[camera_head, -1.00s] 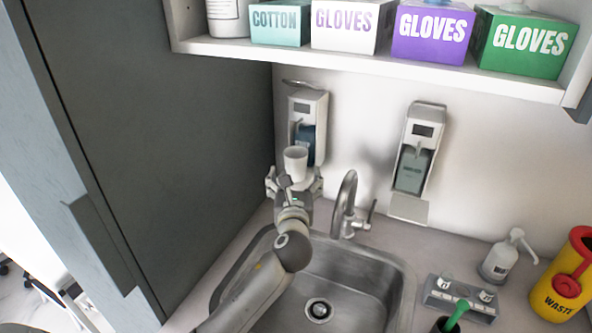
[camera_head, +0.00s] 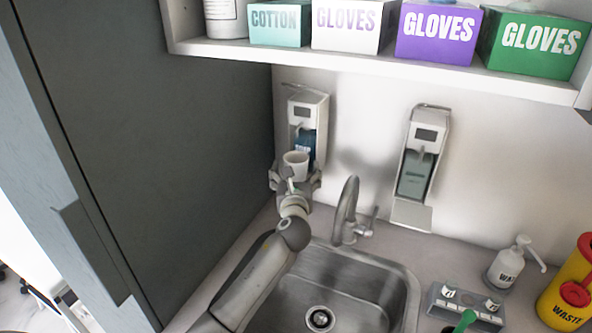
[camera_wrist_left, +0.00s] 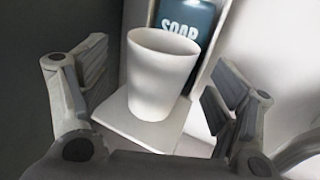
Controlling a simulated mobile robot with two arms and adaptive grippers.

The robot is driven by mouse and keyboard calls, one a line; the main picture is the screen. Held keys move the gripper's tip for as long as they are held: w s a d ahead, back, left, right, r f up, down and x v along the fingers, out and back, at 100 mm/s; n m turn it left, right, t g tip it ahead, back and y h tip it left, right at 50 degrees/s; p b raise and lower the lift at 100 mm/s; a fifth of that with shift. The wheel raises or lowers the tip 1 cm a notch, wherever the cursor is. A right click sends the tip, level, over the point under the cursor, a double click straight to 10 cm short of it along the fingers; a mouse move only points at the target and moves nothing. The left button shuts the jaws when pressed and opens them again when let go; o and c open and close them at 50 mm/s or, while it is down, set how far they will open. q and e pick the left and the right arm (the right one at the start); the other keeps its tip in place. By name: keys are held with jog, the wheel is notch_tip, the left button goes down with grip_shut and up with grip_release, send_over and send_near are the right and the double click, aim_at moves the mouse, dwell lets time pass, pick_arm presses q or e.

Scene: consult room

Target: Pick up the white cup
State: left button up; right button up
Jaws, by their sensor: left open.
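The white cup (camera_head: 295,162) stands upright on the drip tray of the left wall dispenser, above the back left of the sink. In the left wrist view the cup (camera_wrist_left: 160,75) stands on the pale tray (camera_wrist_left: 140,127), in front of a blue soap bottle (camera_wrist_left: 186,20). My left gripper (camera_head: 295,180) is open, with its fingers on either side of the cup in the head view. In the wrist view the left gripper (camera_wrist_left: 158,100) shows gaps between both fingers and the cup. My right gripper is in neither view.
The sink (camera_head: 340,290) and its tap (camera_head: 347,210) lie right of my left arm. A tall dark cabinet side (camera_head: 150,150) stands close on the left. A shelf (camera_head: 380,60) with boxes hangs above. A second dispenser (camera_head: 418,165) is on the wall to the right.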

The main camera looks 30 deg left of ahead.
aim_at(296, 157)
pick_arm(q)
jog(key=shift+p+x, duration=0.3)
jog(key=shift+x, duration=1.7)
jog(key=shift+s+r, duration=0.1)
jog(key=shift+c, duration=0.5)
jog(key=c, duration=1.1)
jog(key=shift+r, duration=0.1)
jog(key=shift+r, duration=1.5)
jog(key=shift+s+r, duration=0.1)
jog(key=shift+s, duration=0.05)
jog(key=b+v, duration=0.3)
jog(key=v, duration=1.4)
jog(key=shift+s+d, duration=0.2)
jog(key=shift+d, duration=0.1)
